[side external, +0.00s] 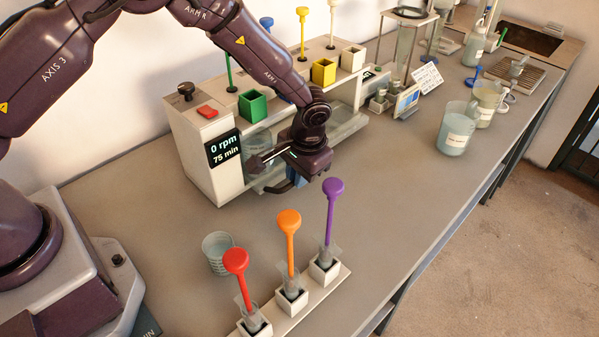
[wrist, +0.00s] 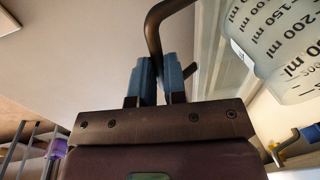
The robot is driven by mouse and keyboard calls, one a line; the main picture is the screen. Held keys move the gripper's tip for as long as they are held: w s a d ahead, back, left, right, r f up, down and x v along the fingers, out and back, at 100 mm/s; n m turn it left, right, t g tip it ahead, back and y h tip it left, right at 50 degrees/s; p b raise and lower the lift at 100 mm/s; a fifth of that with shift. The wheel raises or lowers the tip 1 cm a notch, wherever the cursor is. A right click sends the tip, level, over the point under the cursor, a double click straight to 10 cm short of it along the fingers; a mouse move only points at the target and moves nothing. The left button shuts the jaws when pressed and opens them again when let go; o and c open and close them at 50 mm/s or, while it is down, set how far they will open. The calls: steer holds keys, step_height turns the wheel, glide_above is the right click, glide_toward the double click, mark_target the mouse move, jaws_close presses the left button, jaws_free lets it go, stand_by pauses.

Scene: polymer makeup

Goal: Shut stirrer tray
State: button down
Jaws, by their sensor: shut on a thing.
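The stirrer (side external: 190,155) is a pale box unit at the back of the bench, and its display reads 0 rpm and 75 min. Its tray (side external: 350,128) shows low at the front, extending out under the top; much of it is hidden behind my arm. My gripper (side external: 284,184) is low at the stirrer's front. In the wrist view, the blue fingers of my gripper (wrist: 159,75) are shut on a dark curved handle (wrist: 153,32). A marked beaker (wrist: 283,55) stands beside the handle, on the tray side.
Green (side external: 253,104) and yellow (side external: 323,71) cups stand on the stirrer top. Red (side external: 236,262), orange (side external: 289,222) and purple (side external: 333,188) stirring rods stand in a front rack. An empty beaker (side external: 218,252) stands left of it. Bench between is clear.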

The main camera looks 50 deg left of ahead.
steer(key=a, duration=0.3)
steer(key=c, duration=1.2)
jaws_free()
steer(key=shift+d, duration=0.1)
steer(key=shift+o, duration=0.2)
step_height(320, 180, up, 13)
steer(key=d, duration=0.2)
steer(key=shift+d, duration=0.2)
steer(key=shift+f, duration=0.1)
steer(key=shift+c, duration=0.5)
